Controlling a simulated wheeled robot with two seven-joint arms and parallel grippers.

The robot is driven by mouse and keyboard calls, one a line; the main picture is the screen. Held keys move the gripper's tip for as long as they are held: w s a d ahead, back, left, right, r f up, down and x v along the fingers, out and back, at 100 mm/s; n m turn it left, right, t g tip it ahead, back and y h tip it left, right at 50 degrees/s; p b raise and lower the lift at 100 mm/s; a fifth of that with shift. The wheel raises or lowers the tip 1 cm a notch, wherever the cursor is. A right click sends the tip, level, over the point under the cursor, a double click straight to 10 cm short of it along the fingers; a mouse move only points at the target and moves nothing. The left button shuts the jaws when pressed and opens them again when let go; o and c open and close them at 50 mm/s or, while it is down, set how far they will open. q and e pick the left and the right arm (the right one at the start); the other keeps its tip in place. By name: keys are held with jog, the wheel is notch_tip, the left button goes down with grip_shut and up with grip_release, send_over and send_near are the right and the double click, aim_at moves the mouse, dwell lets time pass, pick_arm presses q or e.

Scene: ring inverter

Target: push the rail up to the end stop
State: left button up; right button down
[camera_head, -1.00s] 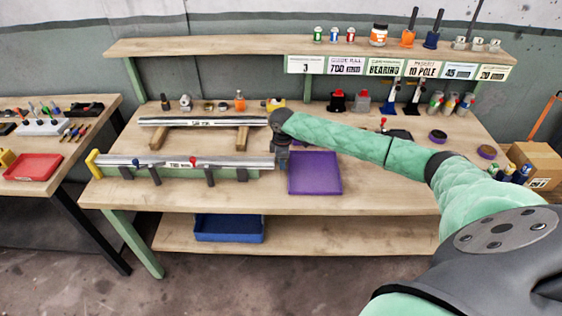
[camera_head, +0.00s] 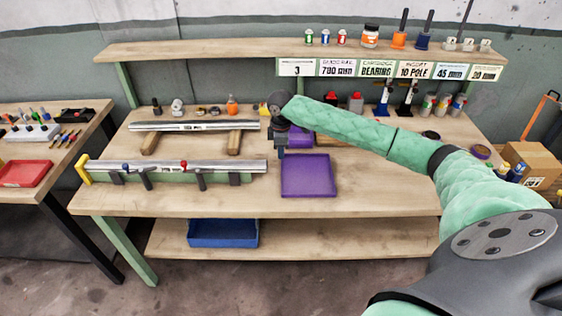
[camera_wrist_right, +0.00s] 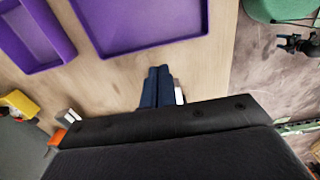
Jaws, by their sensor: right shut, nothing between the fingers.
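The rail (camera_head: 225,167) is a long silver bar lying in a green fixture at the front left of the bench in the head view. Its left end is at the yellow end stop (camera_head: 83,169); at this size I cannot tell whether they touch or a thin gap remains. My right gripper (camera_head: 281,153) is shut and empty, just right of the rail's right end and apart from it. Its dark blue fingers (camera_wrist_right: 157,85) are together in the right wrist view, over bare wood. The rail is not visible there. My left gripper is not in view.
A second silver rail (camera_head: 195,126) rests on wooden blocks behind the fixture. A purple tray (camera_head: 308,176) lies right of the gripper, with another (camera_wrist_right: 30,38) beside it in the wrist view. Levers with blue and red knobs (camera_head: 183,164) stand along the fixture.

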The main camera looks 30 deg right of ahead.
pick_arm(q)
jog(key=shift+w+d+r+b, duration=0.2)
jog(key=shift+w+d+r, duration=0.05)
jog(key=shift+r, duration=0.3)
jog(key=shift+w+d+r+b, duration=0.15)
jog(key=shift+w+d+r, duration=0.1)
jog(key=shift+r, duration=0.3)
pick_arm(e)
jog(key=shift+r, duration=1.55)
